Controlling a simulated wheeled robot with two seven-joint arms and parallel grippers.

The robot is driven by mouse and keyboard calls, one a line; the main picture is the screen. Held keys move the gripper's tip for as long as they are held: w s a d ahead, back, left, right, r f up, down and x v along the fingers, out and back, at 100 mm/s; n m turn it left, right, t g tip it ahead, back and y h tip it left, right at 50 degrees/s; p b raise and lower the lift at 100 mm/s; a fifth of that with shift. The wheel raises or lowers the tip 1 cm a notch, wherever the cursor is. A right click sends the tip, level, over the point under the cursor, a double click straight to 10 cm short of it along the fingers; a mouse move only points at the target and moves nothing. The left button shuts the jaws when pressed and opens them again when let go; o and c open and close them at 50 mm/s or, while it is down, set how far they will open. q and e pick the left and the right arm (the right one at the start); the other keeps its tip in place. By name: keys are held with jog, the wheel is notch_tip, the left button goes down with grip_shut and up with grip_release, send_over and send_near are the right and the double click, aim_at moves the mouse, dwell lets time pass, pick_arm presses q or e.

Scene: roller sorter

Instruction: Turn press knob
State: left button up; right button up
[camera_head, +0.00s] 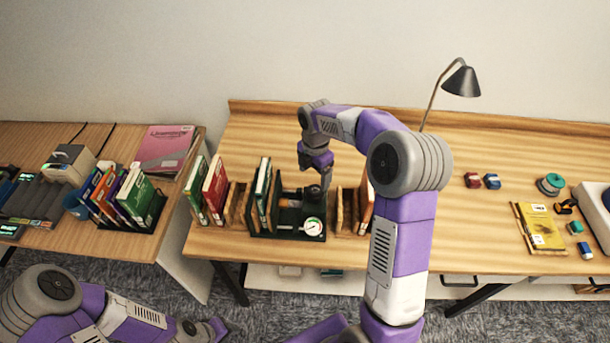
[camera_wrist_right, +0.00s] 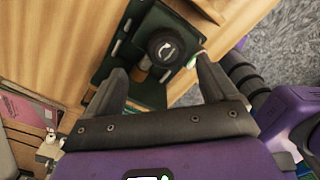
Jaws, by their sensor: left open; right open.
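The press stands on the right table, with a dark green base (camera_head: 289,228) and a round white gauge (camera_head: 312,226) at its front. Its black round knob (camera_wrist_right: 166,46) has a white curved arrow on top and shows between and just beyond my fingertips in the wrist view. My right gripper (camera_wrist_right: 160,68) is open and empty, with one finger on each side of the knob's line. In the head view, my right gripper (camera_head: 320,176) points down over the press and partly hides it. My left gripper (camera_head: 218,327) is low at the front left, away from the press.
Upright books (camera_head: 214,188) and wooden boards (camera_head: 345,210) stand close on both sides of the press. A desk lamp (camera_head: 461,80) stands behind to the right. A yellow book (camera_head: 540,227) and small items lie farther right. The table between is mostly clear.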

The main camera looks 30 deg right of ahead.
aim_at(315, 191)
jog(key=shift+s+f, duration=0.3)
jog(key=shift+f, duration=0.25)
jog(key=shift+s+f, duration=0.3)
jog(key=shift+f, duration=0.25)
notch_tip(315, 191, down, 5)
jog(key=shift+r, duration=0.1)
pick_arm(q)
jog(key=shift+s+f, duration=0.1)
jog(key=shift+s, duration=0.35)
pick_arm(e)
jog(key=c, duration=1.1)
jog(key=shift+o, duration=0.2)
jog(key=shift+m, duration=0.4)
